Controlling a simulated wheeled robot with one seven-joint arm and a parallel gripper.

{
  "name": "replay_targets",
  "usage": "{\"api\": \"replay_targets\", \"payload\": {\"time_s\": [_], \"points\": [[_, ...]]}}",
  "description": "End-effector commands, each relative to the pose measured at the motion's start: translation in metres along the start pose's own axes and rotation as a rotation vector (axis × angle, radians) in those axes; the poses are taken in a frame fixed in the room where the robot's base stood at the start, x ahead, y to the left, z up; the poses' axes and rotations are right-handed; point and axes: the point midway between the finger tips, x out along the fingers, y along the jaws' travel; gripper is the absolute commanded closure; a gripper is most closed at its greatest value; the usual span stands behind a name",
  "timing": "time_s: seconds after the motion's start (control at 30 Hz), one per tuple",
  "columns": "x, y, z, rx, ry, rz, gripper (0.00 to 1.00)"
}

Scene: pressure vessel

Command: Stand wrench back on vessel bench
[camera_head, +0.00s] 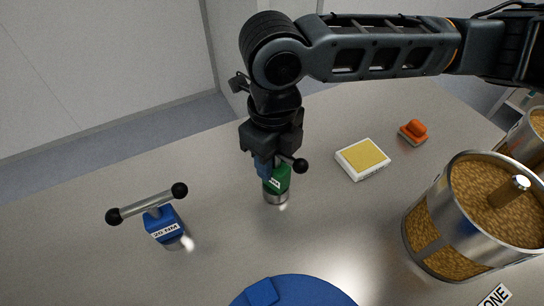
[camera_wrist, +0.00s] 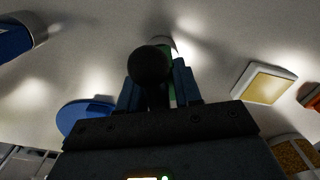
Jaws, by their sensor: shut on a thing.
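A green wrench (camera_head: 277,181) with a metal foot and a T-handle stands upright under my gripper (camera_head: 271,163). My gripper is shut on it near the handle. One black ball of its handle shows at the right of the fingers, and the other end is hidden. Its foot is at or just above the bench (camera_head: 330,225); I cannot tell if they touch. In the wrist view a black ball (camera_wrist: 148,65) hides most of the wrench between my fingers (camera_wrist: 158,90). A blue wrench (camera_head: 163,224) marked 20 NM stands upright at the left on the bench.
A blue round lid (camera_head: 295,291) lies at the front. A white box with a yellow top (camera_head: 362,158) and an orange-handled block (camera_head: 413,132) are at the right. A metal vessel (camera_head: 437,250) with grainy tan contents stands at the front right. Bench between the wrenches is clear.

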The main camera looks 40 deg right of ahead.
Motion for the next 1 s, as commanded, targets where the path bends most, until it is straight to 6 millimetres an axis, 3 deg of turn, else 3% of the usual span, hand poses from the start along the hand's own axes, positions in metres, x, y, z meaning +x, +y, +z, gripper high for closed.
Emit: {"api": "replay_targets", "payload": {"time_s": [0.27,0.3,0.57,0.83,1.0], "points": [[0.004,0.000,0.000,0.000,-0.001,0.000,1.00],[0.004,0.000,0.000,0.000,0.000,0.000,0.65],[0.003,0.000,0.000,0.000,0.000,0.000,0.41],[0.001,0.000,0.000,0.000,0.000,0.000,0.41],[-0.014,0.000,0.001,0.000,-0.003,0.000,0.41]]}}
